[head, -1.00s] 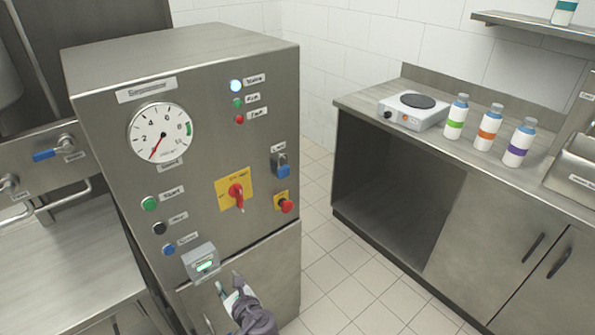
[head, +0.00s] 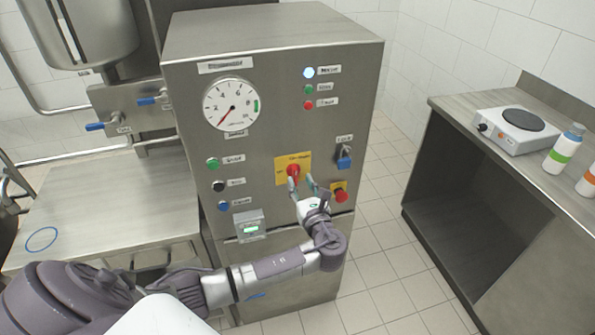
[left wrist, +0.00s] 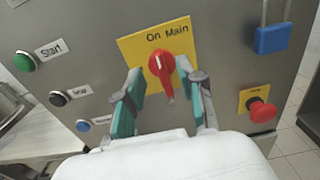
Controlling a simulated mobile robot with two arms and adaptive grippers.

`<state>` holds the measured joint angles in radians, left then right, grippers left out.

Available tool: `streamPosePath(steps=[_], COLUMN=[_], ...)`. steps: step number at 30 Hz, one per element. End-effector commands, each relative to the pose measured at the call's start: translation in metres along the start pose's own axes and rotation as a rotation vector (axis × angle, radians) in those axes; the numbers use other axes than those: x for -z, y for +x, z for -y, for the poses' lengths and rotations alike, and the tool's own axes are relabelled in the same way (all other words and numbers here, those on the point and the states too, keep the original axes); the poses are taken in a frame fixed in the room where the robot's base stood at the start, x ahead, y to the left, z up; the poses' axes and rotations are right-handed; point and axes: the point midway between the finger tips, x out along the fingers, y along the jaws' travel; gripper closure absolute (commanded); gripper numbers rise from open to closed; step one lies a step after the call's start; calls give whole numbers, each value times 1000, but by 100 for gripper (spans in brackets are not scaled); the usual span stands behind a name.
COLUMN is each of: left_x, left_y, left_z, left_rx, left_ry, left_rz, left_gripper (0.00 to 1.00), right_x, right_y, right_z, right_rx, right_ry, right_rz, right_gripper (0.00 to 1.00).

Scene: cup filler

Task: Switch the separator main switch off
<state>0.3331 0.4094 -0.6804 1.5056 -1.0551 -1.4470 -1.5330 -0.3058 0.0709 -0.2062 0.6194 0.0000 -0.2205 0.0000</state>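The main switch is a red rotary knob (head: 293,170) on a yellow plate (head: 280,180) on the front of the steel separator cabinet (head: 270,110). In the left wrist view the red knob (left wrist: 162,66) shows large, its handle pointing down, below the words "On Main" on the yellow plate (left wrist: 137,48). My left gripper (head: 305,188) is in front of the switch. In the left wrist view its teal-padded fingers (left wrist: 163,103) are spread, one on each side of the knob's handle, with gaps visible. Contact cannot be made out. My right gripper is not in view.
A blue padlock (head: 344,160) and a red mushroom button (head: 340,195) sit right of the switch. Start, black and blue buttons (head: 218,186) and a small display box (head: 249,227) are to its left. A counter with a hotplate (head: 515,130) stands at right, beyond open floor.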

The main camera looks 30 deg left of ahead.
Motion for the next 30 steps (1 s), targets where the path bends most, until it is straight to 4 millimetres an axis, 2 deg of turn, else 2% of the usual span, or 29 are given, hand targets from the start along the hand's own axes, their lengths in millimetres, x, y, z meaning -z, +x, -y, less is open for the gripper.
streamPosePath(steps=[3, 7, 12, 19, 26, 30], left_x=[-2, -1, 0, 1, 1, 1], left_y=[21, 35, 43, 43, 43, 43], left_z=[-1, 0, 0, 0, 0, 0], left_rx=[-3, -2, -1, 0, 0, 0], left_ry=[1, 1, -1, -1, -1, 0], left_rz=[1, -1, -2, -2, -2, -2], left_gripper=[61, 61, 61, 61, 98, 100], right_x=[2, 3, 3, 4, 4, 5], right_y=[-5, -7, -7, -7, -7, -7], right_z=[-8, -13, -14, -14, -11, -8], right_rx=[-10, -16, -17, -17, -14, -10], right_ry=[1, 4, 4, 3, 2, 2], right_rz=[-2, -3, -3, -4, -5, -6], right_gripper=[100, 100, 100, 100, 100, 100])
